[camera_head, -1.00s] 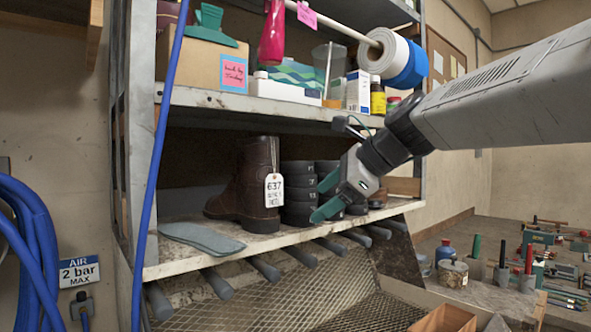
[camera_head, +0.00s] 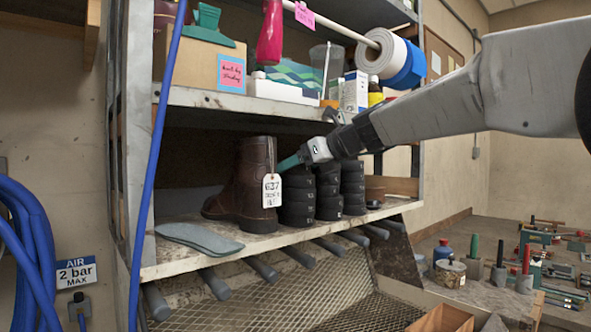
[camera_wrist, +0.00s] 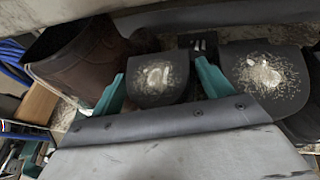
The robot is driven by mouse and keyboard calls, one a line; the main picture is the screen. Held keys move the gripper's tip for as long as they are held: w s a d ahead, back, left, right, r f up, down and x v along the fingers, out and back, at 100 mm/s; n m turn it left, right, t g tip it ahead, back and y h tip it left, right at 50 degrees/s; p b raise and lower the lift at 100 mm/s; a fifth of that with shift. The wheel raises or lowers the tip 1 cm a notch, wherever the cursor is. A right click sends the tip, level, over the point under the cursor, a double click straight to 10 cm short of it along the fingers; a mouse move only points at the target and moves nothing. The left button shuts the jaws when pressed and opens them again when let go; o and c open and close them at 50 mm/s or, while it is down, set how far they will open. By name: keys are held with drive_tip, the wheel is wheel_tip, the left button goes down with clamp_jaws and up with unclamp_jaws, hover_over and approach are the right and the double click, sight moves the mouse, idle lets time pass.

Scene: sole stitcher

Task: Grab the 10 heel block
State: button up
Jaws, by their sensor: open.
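Dark heel blocks stand in three stacks on the shelf: a left stack (camera_head: 297,200) beside the boot, a middle stack (camera_head: 329,192) and a right stack (camera_head: 353,188). Their numbers are too small to read, so I cannot tell which is the 10 heel block. My gripper (camera_head: 291,162) is open at the top of the left stack. In the wrist view its green fingers lie on either side of a heel block (camera_wrist: 152,92) with pale marks on its top. A second heel block (camera_wrist: 266,88) lies right of the fingers.
A brown boot (camera_head: 241,190) with a white 637 tag (camera_head: 271,190) stands close left of the stacks. A grey insole (camera_head: 200,238) lies at the shelf's front left. The upper shelf (camera_head: 240,101) is close above my gripper.

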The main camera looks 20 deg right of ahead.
drive_tip(key=c, duration=0.8)
drive_tip(key=shift+c, duration=0.2)
